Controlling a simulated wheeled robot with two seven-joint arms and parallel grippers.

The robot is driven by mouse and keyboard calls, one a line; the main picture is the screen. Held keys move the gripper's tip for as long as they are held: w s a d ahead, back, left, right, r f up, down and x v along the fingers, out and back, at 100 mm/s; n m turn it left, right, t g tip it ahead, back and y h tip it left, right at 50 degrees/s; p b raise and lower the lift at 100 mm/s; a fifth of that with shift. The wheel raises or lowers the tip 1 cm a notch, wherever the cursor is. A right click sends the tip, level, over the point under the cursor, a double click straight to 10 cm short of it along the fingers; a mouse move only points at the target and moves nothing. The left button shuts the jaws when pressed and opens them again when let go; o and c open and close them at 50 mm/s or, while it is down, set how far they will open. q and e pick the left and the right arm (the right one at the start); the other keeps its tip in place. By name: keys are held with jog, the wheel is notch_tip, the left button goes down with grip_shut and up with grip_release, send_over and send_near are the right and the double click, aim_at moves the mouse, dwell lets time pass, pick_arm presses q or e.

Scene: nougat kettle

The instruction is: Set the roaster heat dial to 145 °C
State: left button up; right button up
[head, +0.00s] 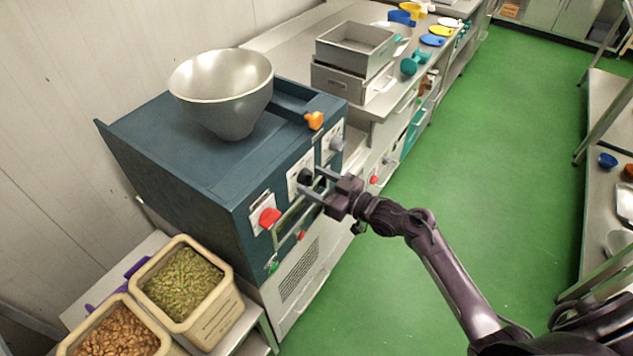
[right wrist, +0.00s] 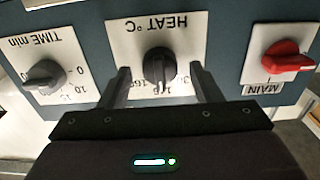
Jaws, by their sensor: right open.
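The heat dial is a black knob (right wrist: 160,66) on a white plate marked HEAT °C, upside down in the right wrist view. In the head view the knob (head: 305,176) is on the front of the blue roaster (head: 190,150). My right gripper (head: 313,181) is open in front of it. In the right wrist view its fingers (right wrist: 158,78) stand to either side of the knob; I cannot tell whether they touch it. Part of the scale is hidden by the fingers and knob, and the setting is not readable. My left gripper is not in view.
A red MAIN switch (right wrist: 287,61) and a grey TIME min dial (right wrist: 44,77) flank the heat dial. A bar handle (head: 292,213) runs below the controls. A metal bowl (head: 222,90) sits on top. Bins of nuts (head: 232,307) stand lower left. Green floor is clear at right.

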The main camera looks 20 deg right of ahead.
jog(key=b+v, duration=0.2)
jog(key=v, duration=0.5)
jog(key=shift+s+d, duration=0.25)
jog(key=shift+s, duration=0.1)
jog(key=s+d+f+m+g+h, duration=0.1)
jog(key=s+f+m+g+h, duration=0.2)
jog(key=f, duration=0.8)
jog(key=s+f+h, duration=0.2)
jog(key=s+f, duration=0.4)
jog(key=f, duration=0.6)
jog(key=s+d+f+m+g+h, duration=0.1)
jog(key=s+f+m+g+h, duration=0.2)
jog(key=f, duration=0.8)
jog(key=s+f+g+h, duration=0.1)
jog(key=s+f, duration=0.4)
jog(key=s, duration=0.5)
jog(key=s+a+f+g+h+b, duration=0.1)
jog(key=s+f+g, duration=0.2)
jog(key=s+f, duration=0.3)
jog(key=s+f+g+h, duration=0.1)
jog(key=s+f+g, duration=0.2)
jog(key=s, duration=1.2)
notch_tip(320, 180, down, 3)
jog(key=shift+a+r+n, duration=0.25)
jog(key=shift+a+n, duration=0.1)
jog(key=shift+n, duration=0.05)
